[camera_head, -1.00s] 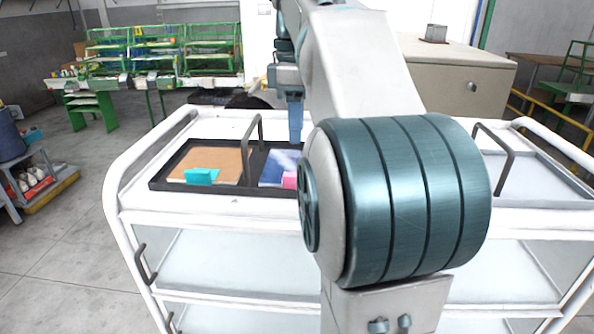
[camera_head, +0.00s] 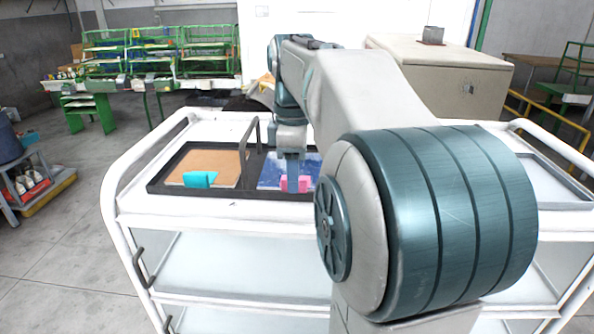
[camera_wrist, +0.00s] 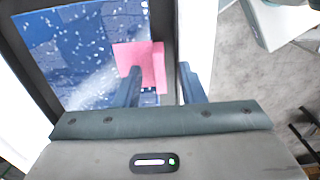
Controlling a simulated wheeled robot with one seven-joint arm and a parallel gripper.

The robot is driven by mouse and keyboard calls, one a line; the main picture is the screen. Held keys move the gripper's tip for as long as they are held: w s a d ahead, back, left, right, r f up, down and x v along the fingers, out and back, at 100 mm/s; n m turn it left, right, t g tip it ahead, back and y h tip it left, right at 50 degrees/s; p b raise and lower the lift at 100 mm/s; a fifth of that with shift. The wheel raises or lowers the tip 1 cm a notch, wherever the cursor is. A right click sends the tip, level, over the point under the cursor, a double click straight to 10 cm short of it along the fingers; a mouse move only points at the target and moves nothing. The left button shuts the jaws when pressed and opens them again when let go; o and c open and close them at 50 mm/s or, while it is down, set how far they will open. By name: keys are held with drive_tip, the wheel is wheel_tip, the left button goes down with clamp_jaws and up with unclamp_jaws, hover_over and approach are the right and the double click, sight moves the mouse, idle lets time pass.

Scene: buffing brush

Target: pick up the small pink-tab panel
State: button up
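The small panel (camera_head: 269,176) is blue with white speckles and lies in the right compartment of a black tray (camera_head: 222,193). Its pink tab (camera_head: 304,184) stands at the near edge. The panel (camera_wrist: 75,50) and pink tab (camera_wrist: 140,56) also show in the wrist view. My gripper (camera_head: 292,188) is low over the tab in the head view. In the wrist view its two fingers (camera_wrist: 160,84) are apart, one overlapping the tab and the other over the tray's rim side. Nothing is held between them. Whether a finger touches the tab is unclear.
A brown panel (camera_head: 212,165) with a teal tab (camera_head: 199,179) lies in the left compartment. A dark upright handle (camera_head: 243,155) stands between the compartments. The tray sits on a white cart (camera_head: 135,190). My arm hides the cart's middle right.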

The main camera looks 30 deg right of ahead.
clamp_jaws()
drive_tip(key=shift+r, duration=0.15)
